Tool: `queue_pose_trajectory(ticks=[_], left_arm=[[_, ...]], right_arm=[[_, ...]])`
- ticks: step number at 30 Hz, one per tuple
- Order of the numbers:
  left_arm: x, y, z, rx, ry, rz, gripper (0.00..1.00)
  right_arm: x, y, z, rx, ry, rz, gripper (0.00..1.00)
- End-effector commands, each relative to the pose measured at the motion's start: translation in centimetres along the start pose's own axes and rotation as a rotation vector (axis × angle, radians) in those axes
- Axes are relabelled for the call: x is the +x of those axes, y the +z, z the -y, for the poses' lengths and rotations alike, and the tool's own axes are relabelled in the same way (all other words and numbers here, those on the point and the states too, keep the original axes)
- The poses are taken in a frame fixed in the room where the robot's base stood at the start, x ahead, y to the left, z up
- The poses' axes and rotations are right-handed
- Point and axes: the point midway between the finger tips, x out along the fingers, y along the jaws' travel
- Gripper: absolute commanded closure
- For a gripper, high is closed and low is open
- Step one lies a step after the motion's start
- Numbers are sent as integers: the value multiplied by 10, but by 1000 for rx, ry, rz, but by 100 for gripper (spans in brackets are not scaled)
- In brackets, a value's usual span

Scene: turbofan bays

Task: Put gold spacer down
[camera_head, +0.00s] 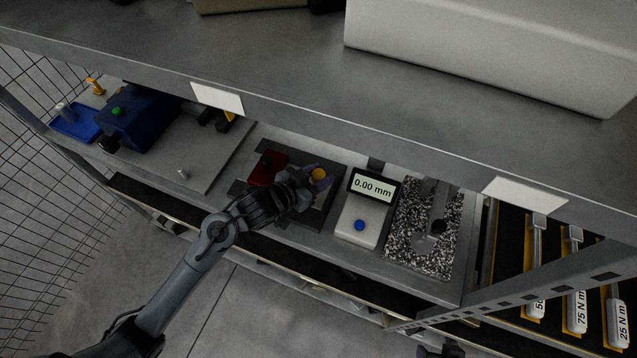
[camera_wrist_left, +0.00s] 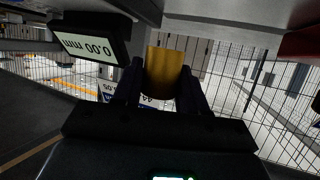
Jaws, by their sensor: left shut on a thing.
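The gripper is over the dark plate (camera_head: 316,217) on the shelf, between a red block and the gauge. Whether the spacer touches a surface below cannot be told. My right gripper is not in view.
The red block (camera_head: 267,168) is close left of the gripper. A gauge with a 0.00 mm display (camera_head: 373,187) stands close right; its display (camera_wrist_left: 88,47) shows in the wrist view. A speckled plate (camera_head: 411,246) lies further right. An upper shelf (camera_head: 300,58) overhangs behind.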

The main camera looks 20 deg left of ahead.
Motion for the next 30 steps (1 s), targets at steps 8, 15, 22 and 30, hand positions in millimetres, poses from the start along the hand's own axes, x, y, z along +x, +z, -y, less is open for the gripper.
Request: queue_pose_trajectory(ticks=[8, 15, 22, 30], left_arm=[[8, 9, 2, -1, 0, -1, 96], [19, 36, 3, 0, 0, 0, 96], [20, 37, 3, 1, -1, -2, 96], [21, 41, 2, 1, -1, 0, 50]], right_arm=[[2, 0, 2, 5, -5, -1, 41], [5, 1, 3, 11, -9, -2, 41], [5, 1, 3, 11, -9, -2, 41], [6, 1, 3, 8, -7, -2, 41]])
